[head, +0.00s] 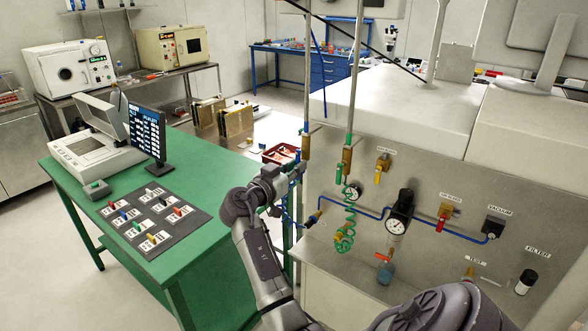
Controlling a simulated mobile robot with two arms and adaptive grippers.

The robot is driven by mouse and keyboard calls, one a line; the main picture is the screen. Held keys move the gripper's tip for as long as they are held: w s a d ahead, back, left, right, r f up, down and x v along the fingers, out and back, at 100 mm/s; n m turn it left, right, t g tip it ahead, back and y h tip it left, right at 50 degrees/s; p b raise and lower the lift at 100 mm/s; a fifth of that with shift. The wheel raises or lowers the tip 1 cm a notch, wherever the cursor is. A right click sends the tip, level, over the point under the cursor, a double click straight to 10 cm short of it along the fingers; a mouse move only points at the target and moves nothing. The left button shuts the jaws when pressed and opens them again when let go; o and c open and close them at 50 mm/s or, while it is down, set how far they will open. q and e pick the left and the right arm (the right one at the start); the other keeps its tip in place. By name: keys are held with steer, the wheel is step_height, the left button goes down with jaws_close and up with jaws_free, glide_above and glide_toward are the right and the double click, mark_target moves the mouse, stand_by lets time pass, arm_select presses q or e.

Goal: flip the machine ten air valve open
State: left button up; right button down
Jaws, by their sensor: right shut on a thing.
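The wall panel (340,245) carries several brass valves with coloured handles. One valve (305,143) sits on the left vertical pipe (307,80); a green-handled valve (347,155) sits on the pipe beside it. A yellow-handled valve (382,167) and a red-handled valve (442,215) are further right, with small labels too blurred to read surely. I cannot tell which is machine ten's. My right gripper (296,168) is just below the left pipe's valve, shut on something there. Its fingers hide what it grips, perhaps that valve's handle. My left gripper is out of view.
A gauge with a black regulator (401,213), a coiled green hose (346,225) and blue tubing are on the panel. A green table (180,255) with a monitor (147,130) and a dark switch mat stands left. A red crate (281,153) lies behind my gripper.

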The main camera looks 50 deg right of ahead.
steer(key=c, duration=1.2)
jaws_free()
steer(key=shift+o, duration=0.2)
steer(key=s+a, duration=0.1)
steer(key=a, duration=1.1)
